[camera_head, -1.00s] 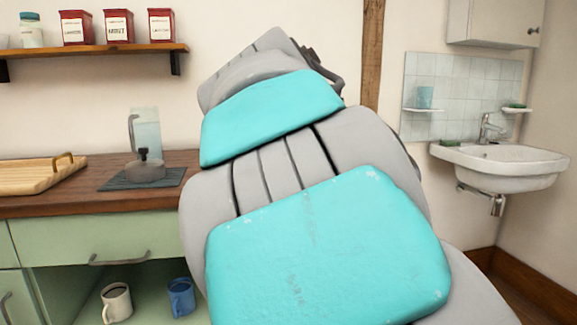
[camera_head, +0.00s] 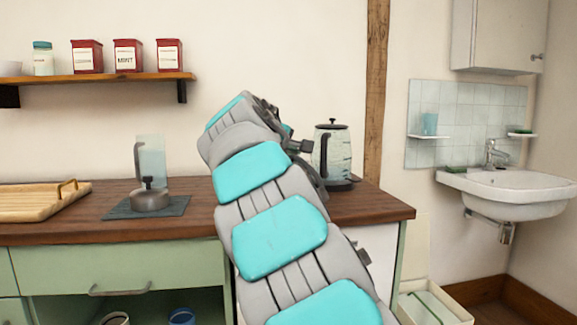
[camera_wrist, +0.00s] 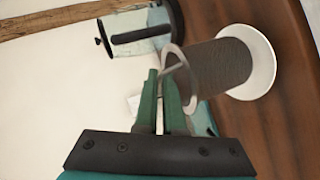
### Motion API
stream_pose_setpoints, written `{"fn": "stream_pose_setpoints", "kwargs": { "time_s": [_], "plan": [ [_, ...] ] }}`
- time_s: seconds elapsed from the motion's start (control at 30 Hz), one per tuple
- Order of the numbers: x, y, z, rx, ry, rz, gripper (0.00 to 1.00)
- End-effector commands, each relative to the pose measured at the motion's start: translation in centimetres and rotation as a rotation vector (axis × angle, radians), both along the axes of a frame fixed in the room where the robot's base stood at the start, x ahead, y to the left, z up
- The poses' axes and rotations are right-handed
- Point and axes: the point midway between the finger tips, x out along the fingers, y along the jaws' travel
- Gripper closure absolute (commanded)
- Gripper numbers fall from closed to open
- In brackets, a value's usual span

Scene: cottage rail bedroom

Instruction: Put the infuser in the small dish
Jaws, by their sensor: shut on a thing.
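My gripper (camera_wrist: 166,78) shows in the wrist view with its green fingers shut on the loop handle of the infuser. The infuser (camera_wrist: 222,66) is a dark, fine-mesh cylinder and extends to the right from the fingers. Its far end overlaps the white round small dish (camera_wrist: 264,62) in the wrist view. I cannot tell whether it rests in the dish or hangs above it. In the head view my arm hides the infuser and the dish, and the fingertips are not clear.
A glass kettle (camera_head: 333,150) stands on the wooden counter (camera_head: 375,207) right of my arm; it also shows in the wrist view (camera_wrist: 138,30). Left are a grey pot (camera_head: 150,200) on a dark mat, a clear pitcher (camera_head: 151,160) and a wooden tray (camera_head: 40,203). Red tins (camera_head: 127,56) stand on the shelf.

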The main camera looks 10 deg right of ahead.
Motion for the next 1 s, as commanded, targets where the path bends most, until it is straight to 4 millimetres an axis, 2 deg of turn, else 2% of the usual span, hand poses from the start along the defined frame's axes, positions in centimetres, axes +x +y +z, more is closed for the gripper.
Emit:
{"fn": "stream_pose_setpoints", "kwargs": {
  "time_s": [0.1,0.3,0.57,0.8,1.0],
  "plan": [
    [1.3,0.4,0.1,-0.001,-0.002,0.003,1.00],
    [2.2,0.6,-0.3,0.000,0.002,0.000,1.00],
    [2.2,0.7,-1.2,-0.003,-0.001,0.000,1.00],
    [2.2,0.7,-3.4,-0.002,-0.001,0.000,1.00],
    [2.2,0.7,-3.7,0.000,-0.001,0.001,1.00]
  ]
}}
